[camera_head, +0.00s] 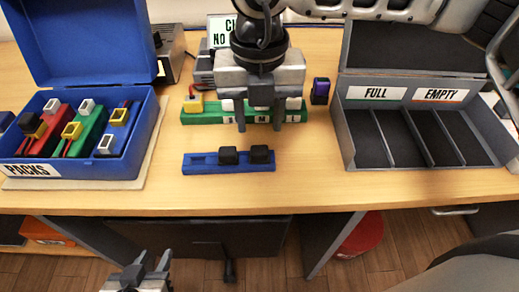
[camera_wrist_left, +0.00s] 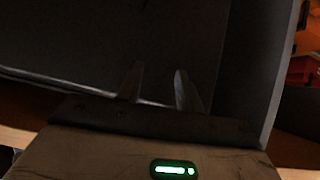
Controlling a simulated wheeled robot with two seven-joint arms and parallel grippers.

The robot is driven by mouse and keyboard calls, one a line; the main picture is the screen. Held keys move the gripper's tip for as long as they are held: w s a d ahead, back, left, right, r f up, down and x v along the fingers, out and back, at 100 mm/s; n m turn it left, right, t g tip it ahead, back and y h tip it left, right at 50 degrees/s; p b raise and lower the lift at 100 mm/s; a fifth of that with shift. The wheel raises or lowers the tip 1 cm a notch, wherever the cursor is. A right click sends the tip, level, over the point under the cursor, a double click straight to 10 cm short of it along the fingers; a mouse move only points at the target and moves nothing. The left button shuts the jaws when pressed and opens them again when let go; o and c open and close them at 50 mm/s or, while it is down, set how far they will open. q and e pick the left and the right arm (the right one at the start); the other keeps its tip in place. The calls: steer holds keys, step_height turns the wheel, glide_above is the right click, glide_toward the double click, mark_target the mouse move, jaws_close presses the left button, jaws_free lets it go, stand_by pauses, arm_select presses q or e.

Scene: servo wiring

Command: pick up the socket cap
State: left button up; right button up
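A blue strip (camera_head: 203,163) lies on the table with two black caps on it, a left one (camera_head: 228,156) and a right one (camera_head: 260,154); which of them is the socket cap I cannot tell. A green block (camera_head: 205,113) with white lettered faces lies behind it. My right gripper (camera_head: 259,126) points down over the green block, fingers apart, with nothing visible held. It hides part of that block. My left gripper (camera_head: 152,260) is low in front of the table, away from the parts. In the left wrist view its fingers (camera_wrist_left: 160,85) are apart and empty.
A blue box (camera_head: 146,150) labelled PACKS stands left, lid up, holding coloured packs. A grey tray (camera_head: 345,140) marked FULL and EMPTY stands right; its compartments look empty. A purple-and-black piece (camera_head: 320,91) stands right of the green block. Bare table lies around the blue strip.

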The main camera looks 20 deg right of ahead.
mark_target(260, 149)
steer(key=shift+s+a+f+p, duration=0.1)
steer(key=shift+f+p, duration=0.1)
steer(key=shift+f, duration=0.8)
steer(key=shift+s+d+f+p, duration=0.1)
steer(key=shift+s+f+p, duration=0.1)
steer(key=shift+f, duration=0.85)
steer(key=shift+s+a+f+p, duration=0.1)
steer(key=shift+f+p, duration=0.1)
steer(key=shift+f, duration=0.8)
steer(key=c, duration=0.7)
steer(key=shift+w+r, duration=0.1)
steer(key=shift+r, duration=0.45)
step_height(260, 149, up, 2)
steer(key=shift+a+r, duration=0.15)
steer(key=shift+r, duration=0.1)
steer(key=s+a+r+b, duration=0.1)
steer(key=s+a+r, duration=0.3)
steer(key=a, duration=0.1)
steer(key=s+a+r+b, duration=0.2)
steer(key=s+a+r, duration=0.3)
steer(key=shift+s+r, duration=0.25)
